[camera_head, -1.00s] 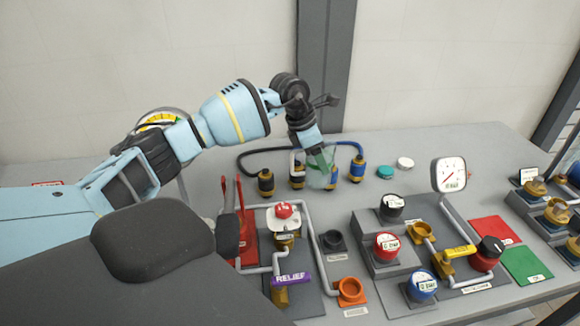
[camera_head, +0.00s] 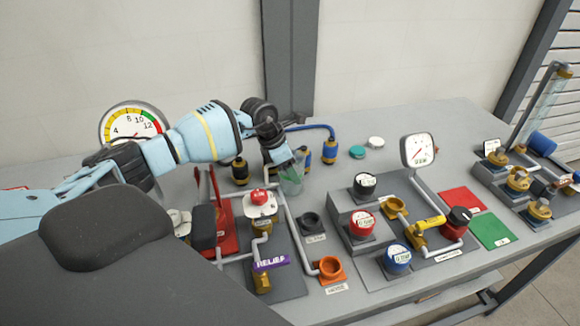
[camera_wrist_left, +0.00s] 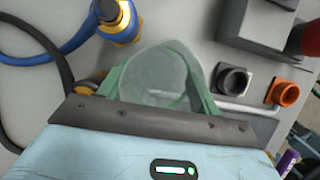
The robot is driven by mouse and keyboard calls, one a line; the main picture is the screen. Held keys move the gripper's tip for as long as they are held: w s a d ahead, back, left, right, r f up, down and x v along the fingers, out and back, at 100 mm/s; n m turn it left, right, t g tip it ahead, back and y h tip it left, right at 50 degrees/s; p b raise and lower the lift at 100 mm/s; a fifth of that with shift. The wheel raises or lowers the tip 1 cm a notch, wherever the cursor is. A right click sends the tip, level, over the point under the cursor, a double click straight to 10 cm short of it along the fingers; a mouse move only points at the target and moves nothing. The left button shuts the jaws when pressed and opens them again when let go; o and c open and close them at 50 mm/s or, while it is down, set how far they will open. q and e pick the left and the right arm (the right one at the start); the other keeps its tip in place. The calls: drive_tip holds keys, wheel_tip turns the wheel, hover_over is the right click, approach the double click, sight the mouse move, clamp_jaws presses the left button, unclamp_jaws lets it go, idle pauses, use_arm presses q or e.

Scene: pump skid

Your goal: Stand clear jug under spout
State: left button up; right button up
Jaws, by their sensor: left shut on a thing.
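The clear jug (camera_head: 291,183) hangs from my left gripper (camera_head: 288,165) in the head view, behind the relief assembly and left of the pump blocks. The left wrist view shows the see-through jug (camera_wrist_left: 163,75) between the two greenish fingers, which are shut on it. Whether its base touches the bench is unclear. In front of it are an open grey elbow fitting (camera_head: 312,223) and an open orange elbow fitting (camera_head: 331,267). I cannot tell which fitting is the spout. My right gripper is not in view.
Blue-and-brass hose couplings (camera_head: 330,152) stand behind the jug. A red-handled assembly (camera_head: 222,212) and the relief valve's purple tag (camera_head: 271,263) are to the front left. Stepped grey blocks with caps (camera_head: 362,223) stand to the right. Some bare bench (camera_head: 335,185) lies right of the jug.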

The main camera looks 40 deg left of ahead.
use_arm(q)
drive_tip(key=shift+f, duration=0.15)
drive_tip(key=o, duration=1)
